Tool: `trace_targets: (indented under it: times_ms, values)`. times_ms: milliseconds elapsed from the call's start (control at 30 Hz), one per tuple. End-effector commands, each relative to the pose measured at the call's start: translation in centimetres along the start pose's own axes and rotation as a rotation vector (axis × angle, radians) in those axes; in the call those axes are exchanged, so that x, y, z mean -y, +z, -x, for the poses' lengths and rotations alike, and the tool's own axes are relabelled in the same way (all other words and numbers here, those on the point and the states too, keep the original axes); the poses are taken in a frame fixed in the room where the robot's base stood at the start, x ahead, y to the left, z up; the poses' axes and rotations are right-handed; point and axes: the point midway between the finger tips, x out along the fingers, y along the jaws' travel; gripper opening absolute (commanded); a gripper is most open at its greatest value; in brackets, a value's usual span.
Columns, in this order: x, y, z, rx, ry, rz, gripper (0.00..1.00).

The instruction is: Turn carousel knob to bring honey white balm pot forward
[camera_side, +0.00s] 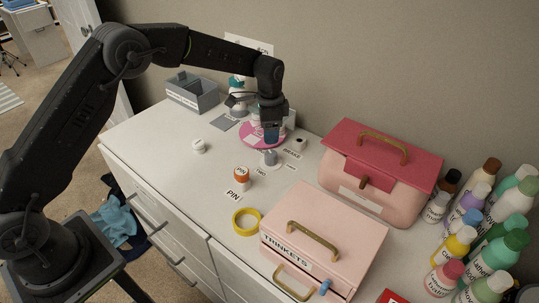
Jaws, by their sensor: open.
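The carousel is a pink disc (249,140) near the back wall, partly hidden by my gripper. My gripper (269,127) points down over its right part, and the jaws are open. A dark blue shape shows just under the jaws; I cannot tell whether it is the knob, a pot or part of the gripper, or whether it is touched. A teal-topped white item (237,83) stands behind the disc. A small grey-topped piece (270,157) on a white base stands at the disc's front. I cannot make out which item is the honey white balm pot.
A grey divided box (192,93) stands at back left. Yellow tape (246,221), a pink trinkets box (323,246), a red-lidded case (380,170) and several bottles (495,225) fill the right.

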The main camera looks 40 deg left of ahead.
Motion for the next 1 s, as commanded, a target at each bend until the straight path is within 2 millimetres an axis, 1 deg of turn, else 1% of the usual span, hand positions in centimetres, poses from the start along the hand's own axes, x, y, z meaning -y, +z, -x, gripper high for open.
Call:
trace_targets:
  times_ms: [33, 200, 300, 433, 633, 900, 933, 1000]
  values:
    - [-0.1, 0.1, -1.3, 0.004, 0.003, 0.001, 0.65]
    - [-0.1, 0.1, -4.8, 0.003, 0.003, 0.001, 0.65]
    - [0.0, 0.1, -6.6, 0.002, 0.002, 0.001, 0.65]
    - [0.0, 0.1, -8.4, 0.002, 0.002, 0.002, 0.65]
    - [0.0, 0.0, -9.7, 0.0, 0.0, 0.002, 0.65]
    - [0.0, 0.0, -9.8, -0.001, 0.0, 0.002, 0.65]
    - [0.0, 0.0, -9.8, -0.001, 0.0, 0.002, 0.64]
    - [0.0, 0.0, -9.8, -0.001, 0.0, 0.002, 0.57]
